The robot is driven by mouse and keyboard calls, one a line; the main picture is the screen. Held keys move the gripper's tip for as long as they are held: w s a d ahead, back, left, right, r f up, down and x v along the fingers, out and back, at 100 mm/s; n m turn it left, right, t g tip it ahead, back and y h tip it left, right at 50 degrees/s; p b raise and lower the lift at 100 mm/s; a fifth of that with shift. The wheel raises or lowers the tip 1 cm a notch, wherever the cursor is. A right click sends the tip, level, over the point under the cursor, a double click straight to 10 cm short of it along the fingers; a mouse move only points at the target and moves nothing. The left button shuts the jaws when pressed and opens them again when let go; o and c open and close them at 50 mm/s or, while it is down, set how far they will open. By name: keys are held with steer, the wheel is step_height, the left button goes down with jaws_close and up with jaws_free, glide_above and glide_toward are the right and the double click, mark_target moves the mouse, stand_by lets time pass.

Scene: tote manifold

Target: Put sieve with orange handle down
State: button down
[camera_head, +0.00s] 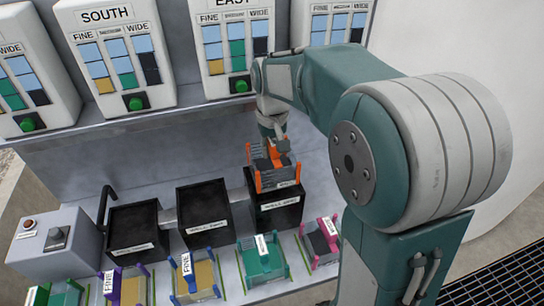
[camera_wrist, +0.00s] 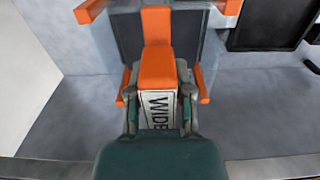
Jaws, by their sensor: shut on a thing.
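The sieve with the orange handle (camera_head: 262,178) has grey side walls and orange corner posts. My gripper (camera_head: 278,150) holds it from above, at or just over the rightmost black tote; I cannot tell whether it touches the tote. In the wrist view, the orange handle (camera_wrist: 157,62) stands between the fingers of my gripper (camera_wrist: 158,108), which is shut on it. A label reading WIDE shows below the handle, and the sieve's dark mesh spreads out behind it.
Black totes (camera_head: 206,212) stand in a row, with a grey control box (camera_head: 55,240) at left. Other sieves with blue, green (camera_head: 262,260) and pink handles line the front. Display panels (camera_head: 112,50) stand behind. Bare grey surface lies between panels and totes.

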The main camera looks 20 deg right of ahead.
steer(key=shift+f, duration=1.5)
steer(key=c, duration=0.5)
jaws_free()
steer(key=shift+f, duration=0.1)
